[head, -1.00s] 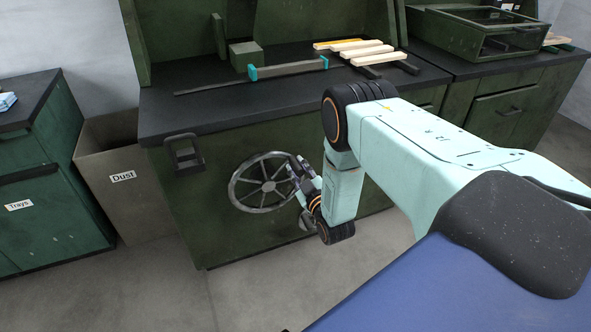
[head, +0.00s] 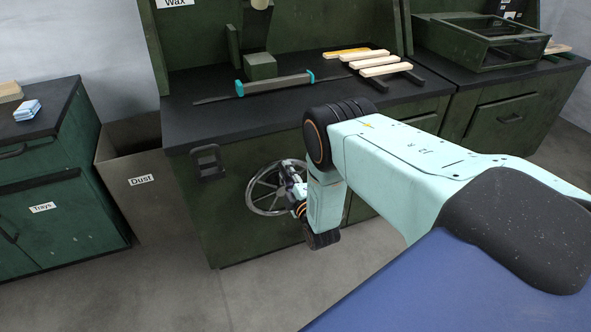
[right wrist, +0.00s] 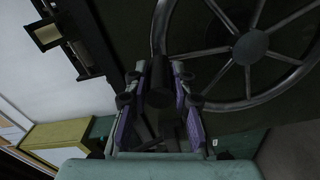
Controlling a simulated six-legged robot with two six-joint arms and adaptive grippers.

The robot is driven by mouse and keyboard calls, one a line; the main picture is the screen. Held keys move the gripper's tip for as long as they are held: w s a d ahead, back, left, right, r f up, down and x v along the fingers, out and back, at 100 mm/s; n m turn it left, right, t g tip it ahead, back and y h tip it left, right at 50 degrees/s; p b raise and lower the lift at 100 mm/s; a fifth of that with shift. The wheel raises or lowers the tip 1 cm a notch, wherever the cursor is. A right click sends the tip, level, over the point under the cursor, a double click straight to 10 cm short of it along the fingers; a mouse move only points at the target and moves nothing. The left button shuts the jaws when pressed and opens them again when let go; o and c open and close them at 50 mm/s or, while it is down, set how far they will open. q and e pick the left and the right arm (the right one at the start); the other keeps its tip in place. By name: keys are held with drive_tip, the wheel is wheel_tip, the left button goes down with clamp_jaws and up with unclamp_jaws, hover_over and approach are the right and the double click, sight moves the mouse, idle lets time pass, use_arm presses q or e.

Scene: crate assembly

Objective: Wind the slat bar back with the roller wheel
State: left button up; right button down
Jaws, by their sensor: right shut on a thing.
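The roller wheel, a grey spoked wheel (head: 250,196), is mounted on the front of the green bench. Its right part is hidden behind my right gripper (head: 292,177). In the right wrist view, the wheel's hub and spokes (right wrist: 250,47) show at the upper right. There the purple-padded fingers of my right gripper (right wrist: 160,85) are shut on a dark round handle (right wrist: 159,45) in front of the wheel. The slat bar seems to be the grey bar with teal ends (head: 275,86) lying along a thin dark rail on the bench top. My left gripper is out of view.
Several pale slats (head: 380,62) lie at the back right of the bench top. A green block (head: 260,66) stands behind the bar. A dark bracket (head: 208,162) sticks out left of the wheel. A dust bin (head: 135,165) stands left of the bench. Floor in front is clear.

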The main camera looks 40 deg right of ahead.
sight(249, 191)
drive_tip(key=shift+w+a+n, duration=0.25)
drive_tip(key=shift+a+n, duration=0.75)
drive_tip(key=a+f+n, duration=0.1)
drive_tip(key=n, duration=0.1)
drive_tip(key=w+a+f+n+b, duration=0.1)
drive_tip(key=a+n, duration=0.1)
drive_tip(key=a+f+n+b, duration=0.1)
drive_tip(key=a+n, duration=0.1)
drive_tip(key=shift+w+a, duration=0.15)
drive_tip(key=shift+a, duration=0.05)
drive_tip(key=a+f+n+b, duration=0.2)
drive_tip(key=n, duration=0.1)
drive_tip(key=shift+w+f, duration=0.15)
drive_tip(key=shift+w, duration=0.05)
drive_tip(key=shift+w+a+f+b, duration=0.1)
drive_tip(key=shift+a+f+b, duration=0.15)
drive_tip(key=shift+f+b, duration=0.35)
drive_tip(key=shift+a+f+b, duration=0.25)
drive_tip(key=shift+f+b, duration=0.15)
drive_tip(key=shift+b, duration=0.25)
drive_tip(key=c, duration=1.1)
unclamp_jaws()
